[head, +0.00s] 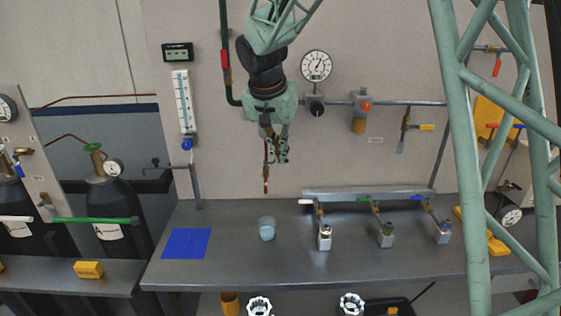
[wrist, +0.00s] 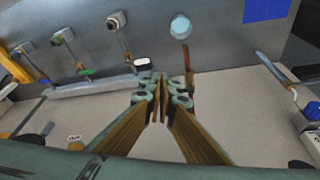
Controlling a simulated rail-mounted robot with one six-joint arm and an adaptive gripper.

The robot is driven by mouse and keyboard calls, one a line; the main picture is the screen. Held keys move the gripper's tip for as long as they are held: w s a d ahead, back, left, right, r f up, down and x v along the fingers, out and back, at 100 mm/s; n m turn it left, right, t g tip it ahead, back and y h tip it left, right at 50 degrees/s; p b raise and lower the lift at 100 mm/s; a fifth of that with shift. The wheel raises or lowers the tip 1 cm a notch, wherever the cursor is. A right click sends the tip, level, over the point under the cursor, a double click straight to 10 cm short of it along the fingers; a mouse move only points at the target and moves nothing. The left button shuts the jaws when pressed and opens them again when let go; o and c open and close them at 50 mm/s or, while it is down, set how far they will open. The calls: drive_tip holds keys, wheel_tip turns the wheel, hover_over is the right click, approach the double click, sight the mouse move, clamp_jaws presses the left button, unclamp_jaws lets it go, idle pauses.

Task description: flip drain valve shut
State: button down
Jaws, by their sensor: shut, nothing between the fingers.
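My gripper (head: 281,158) is shut and empty, pointing down in front of the back wall in the head view. In the wrist view its fingertips (wrist: 161,82) are together. A thin copper drain pipe (head: 266,178) hangs just left of the fingers; its lower end shows beyond the fingertips in the wrist view (wrist: 188,58). A beaker (head: 267,229) with pale blue content stands on the bench below the pipe and also shows in the wrist view (wrist: 181,27). No drain valve handle can be made out; my gripper may hide it. I cannot tell whether gripper and pipe touch.
A manifold (head: 345,193) with white, green and blue handles and fittings below it stands to the right. A blue mat (head: 187,243) lies at left. A dial gauge (head: 316,66), a red-buttoned device (head: 362,108) and a yellow-handled valve (head: 426,127) are on the wall.

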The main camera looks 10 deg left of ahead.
drive_tip(key=shift+d+p+v, duration=0.1)
drive_tip(key=shift+p+v, duration=0.1)
drive_tip(key=shift+v, duration=1.2)
drive_tip(key=shift+d+p+v, duration=0.15)
drive_tip(key=shift+v, duration=1.3)
drive_tip(key=shift+d, duration=0.1)
drive_tip(key=s+d+r+n+g+h, duration=0.1)
drive_tip(key=s+d, duration=0.9)
drive_tip(key=d, duration=0.3)
drive_tip(key=s+d+g, duration=0.2)
drive_tip(key=s+d, duration=0.9)
drive_tip(key=d, duration=0.1)
drive_tip(key=s+d+r+t+y, duration=0.1)
drive_tip(key=s+d, duration=0.1)
drive_tip(key=s, duration=1.1)
drive_tip(key=s+d+r+n+t+y, duration=0.1)
drive_tip(key=s+d, duration=0.2)
drive_tip(key=s, duration=1.1)
drive_tip(key=shift+s+t, duration=0.25)
drive_tip(key=shift+t, duration=0.05)
drive_tip(key=shift+w, duration=0.1)
